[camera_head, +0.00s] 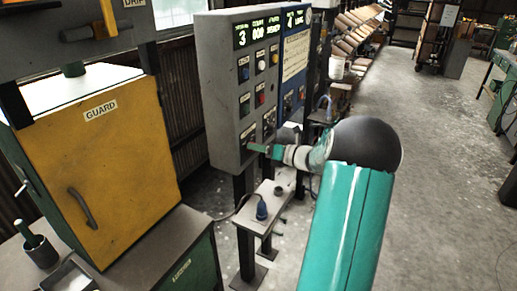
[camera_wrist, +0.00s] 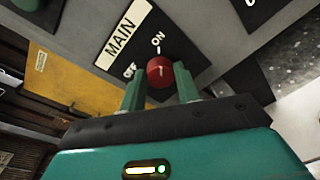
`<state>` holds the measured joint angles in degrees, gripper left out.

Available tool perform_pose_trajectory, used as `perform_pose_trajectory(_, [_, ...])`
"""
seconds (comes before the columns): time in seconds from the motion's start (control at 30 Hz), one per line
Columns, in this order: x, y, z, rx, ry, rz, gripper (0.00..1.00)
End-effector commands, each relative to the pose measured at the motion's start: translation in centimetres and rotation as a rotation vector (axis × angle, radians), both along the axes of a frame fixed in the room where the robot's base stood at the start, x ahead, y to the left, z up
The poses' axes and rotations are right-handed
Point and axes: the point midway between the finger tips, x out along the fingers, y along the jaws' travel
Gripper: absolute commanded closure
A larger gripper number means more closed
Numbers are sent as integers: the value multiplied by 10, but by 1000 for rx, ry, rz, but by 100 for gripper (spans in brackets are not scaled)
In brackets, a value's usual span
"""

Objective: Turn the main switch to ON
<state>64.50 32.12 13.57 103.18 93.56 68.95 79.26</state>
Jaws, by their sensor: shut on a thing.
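The main switch is a red round knob (camera_wrist: 160,70) on a dark plate labelled MAIN (camera_wrist: 122,36) in the wrist view. OFF is printed to the left of the knob and ON above it. A short pale mark shows on the knob, but it is too small to tell surely which label it points to. My gripper (camera_wrist: 161,88) has its two green fingers on either side of the knob, shut on it. In the head view my gripper (camera_head: 256,148) reaches the lower part of the grey control panel (camera_head: 222,100), and its fingers hide the knob there.
A yellow GUARD cabinet (camera_head: 110,160) stands at the left on a bench. Other buttons and a blue panel (camera_head: 294,65) are close by. Open floor (camera_head: 430,150) lies at the right.

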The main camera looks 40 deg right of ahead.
Motion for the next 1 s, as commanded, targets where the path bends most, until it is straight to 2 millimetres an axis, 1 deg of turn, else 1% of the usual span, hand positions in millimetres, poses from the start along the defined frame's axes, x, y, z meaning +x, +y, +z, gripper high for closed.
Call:
perform_pose_trajectory(0.17, [1, 1, 0, 1, 0, 1, 91])
perform_pose_trajectory(0.2, [1, 1, 0, 1, 0, 1, 63])
perform_pose_trajectory(0.27, [1, 1, 0, 1, 0, 1, 51])
perform_pose_trajectory(0.3, [1, 1, 0, 1, 0, 0, 47])
perform_pose_trajectory(0.57, [0, 0, 0, 0, 0, 0, 47])
perform_pose_trajectory(0.67, [-5, -2, 0, -1, 0, -2, 47])
perform_pose_trajectory(0.77, [-16, -7, 2, -2, 0, -4, 47])
perform_pose_trajectory(0.83, [-27, -10, 3, -1, 0, -3, 47])
perform_pose_trajectory(1.0, [-63, -23, 7, -2, 0, -4, 47])
